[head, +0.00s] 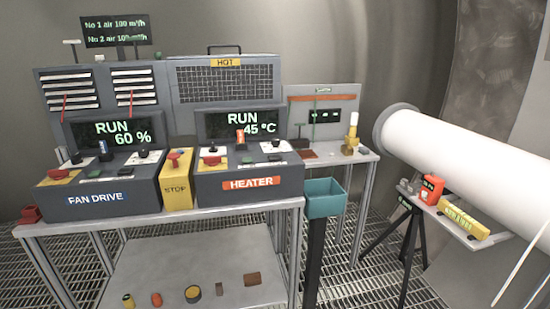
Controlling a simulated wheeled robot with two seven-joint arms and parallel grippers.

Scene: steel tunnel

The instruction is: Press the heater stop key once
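The heater console (249,183) is a grey box with an orange HEATER label. Its display (238,124) reads RUN and 45 °C. The key lettering is too small to read, so I cannot tell which is the stop key. Neither of my grippers is in view, and nothing touches the console.
A yellow STOP box (176,190) with a red top button stands left of the heater, beside the fan drive console (100,190), which shows RUN 60 %. A teal bin (325,199) stands at the bench's front right. A large white cylinder (455,155) fills the right.

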